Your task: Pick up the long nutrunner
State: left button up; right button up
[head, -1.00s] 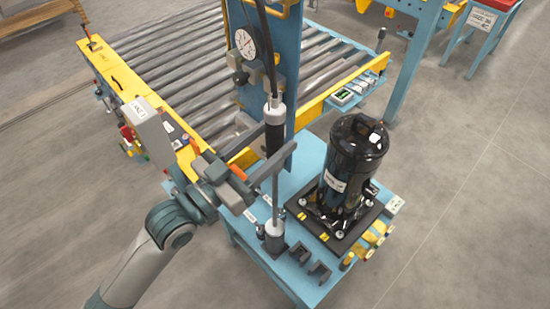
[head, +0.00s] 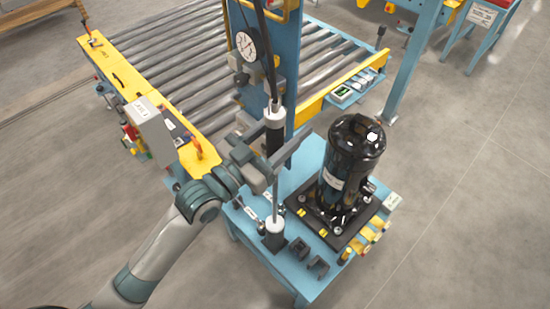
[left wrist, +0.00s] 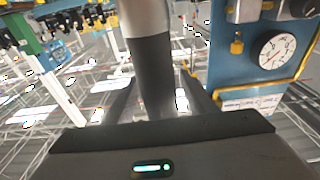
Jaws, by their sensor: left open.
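The long nutrunner (head: 275,140) stands upright in front of the blue column, with a silver collar, a black grip and a thin shaft reaching down into a socket holder on the blue table. A cable runs up from its top. My left gripper (head: 272,146) is open at the black grip, with one finger passing in front of it. In the left wrist view the nutrunner's dark grip (left wrist: 152,75) stands between the two spread fingers (left wrist: 156,98). Whether either finger touches it I cannot tell. My right gripper is not in view.
A black compressor (head: 350,165) stands on a dark plate right of the nutrunner. The blue column (head: 284,70) with a dial gauge (head: 246,43) is close behind. A roller conveyor (head: 180,60) lies beyond. Dark brackets (head: 300,250) sit at the table's front.

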pick_arm(q)
jog(key=shift+w, duration=0.1)
dwell(0.4)
grip_shut()
dwell(1.2)
jog(key=shift+r, duration=0.15)
